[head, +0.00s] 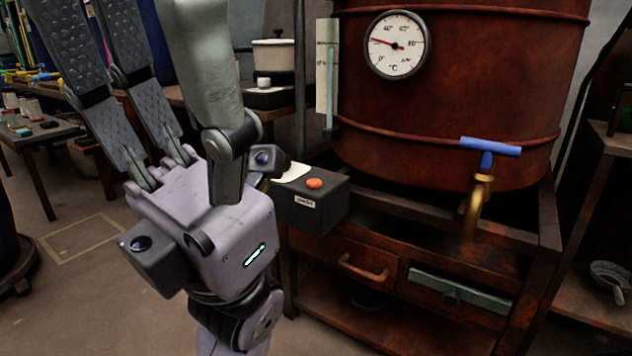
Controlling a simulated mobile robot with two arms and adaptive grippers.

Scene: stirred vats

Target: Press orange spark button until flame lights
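The orange spark button (314,183) sits on top of a dark box (313,205) with a small white label, at the left front corner of the vat stand. The button is in plain view with nothing touching it. My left gripper (158,45) is in front and to the left of the box, its fingers pointing up and away from the button. Its fingers are spread apart with nothing seen between them, and some fingertips run out of the top of the picture. The space under the vat (460,100) is dark, and no flame shows there. My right gripper is out of view.
A dial thermometer (397,45) is on the vat, and a brass tap (478,200) with a blue handle (490,147) juts out in front. Drawers (356,262) are below. A pot (273,55) stands behind. A low table (35,136) is at the left, with open floor before it.

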